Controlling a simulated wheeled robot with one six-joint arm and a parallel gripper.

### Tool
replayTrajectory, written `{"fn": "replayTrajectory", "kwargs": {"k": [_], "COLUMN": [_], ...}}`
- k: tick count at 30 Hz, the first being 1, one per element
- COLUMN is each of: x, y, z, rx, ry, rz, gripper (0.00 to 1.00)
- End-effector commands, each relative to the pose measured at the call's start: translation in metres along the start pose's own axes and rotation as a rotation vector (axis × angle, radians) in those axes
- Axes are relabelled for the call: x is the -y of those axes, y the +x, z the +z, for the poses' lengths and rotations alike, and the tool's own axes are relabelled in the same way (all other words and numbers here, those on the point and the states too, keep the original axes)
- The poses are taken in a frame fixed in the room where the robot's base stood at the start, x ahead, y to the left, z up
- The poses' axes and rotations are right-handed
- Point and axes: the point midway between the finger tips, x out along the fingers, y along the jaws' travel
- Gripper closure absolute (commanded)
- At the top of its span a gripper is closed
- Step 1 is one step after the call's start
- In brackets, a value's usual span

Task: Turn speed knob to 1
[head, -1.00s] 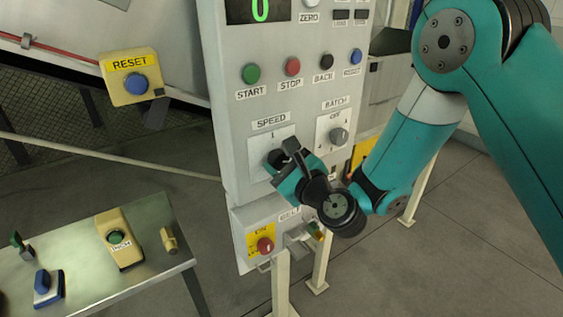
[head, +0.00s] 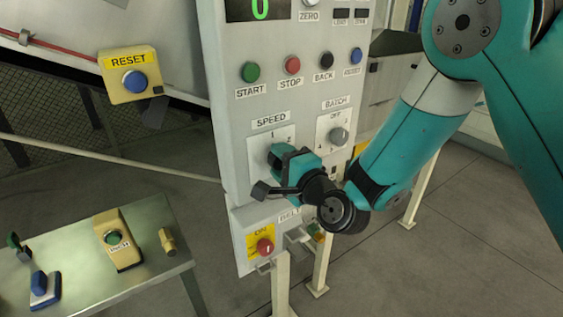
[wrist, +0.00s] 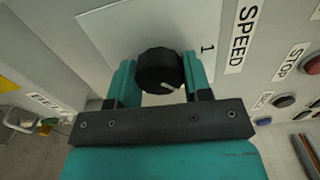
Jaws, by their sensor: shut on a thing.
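The black speed knob (wrist: 158,68) sits on a pale plate (wrist: 100,22) under the SPEED label (head: 271,120). In the wrist view my gripper (wrist: 160,76) has a teal finger on each side of the knob and is shut on it. A short white mark shows on the knob's lower edge in that view, and the printed 1 (wrist: 207,48) is to the knob's right, so the mark does not point straight at it. In the head view my gripper (head: 278,160) covers most of the knob. The 1 stands above it and a 2 to the upper right.
The batch knob (head: 339,136) is close on the right. Start (head: 250,72) and stop (head: 292,65) buttons are above. A red belt knob (head: 265,247) is below. A metal table (head: 150,270) with control boxes stands at lower left.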

Motion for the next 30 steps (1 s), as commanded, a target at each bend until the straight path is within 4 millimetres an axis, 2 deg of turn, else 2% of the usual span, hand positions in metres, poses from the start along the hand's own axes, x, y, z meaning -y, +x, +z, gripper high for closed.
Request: {"fn": "replayTrajectory", "kwargs": {"k": [18,30], "x": [-0.0026,-0.0016], "y": [-0.0011,-0.001], "z": [-0.0008,-0.0011], "rx": [0.0,-0.001], "ry": [-0.57,-0.802], "rz": [0.006,0.006], "gripper": [0.79,0.79]}}
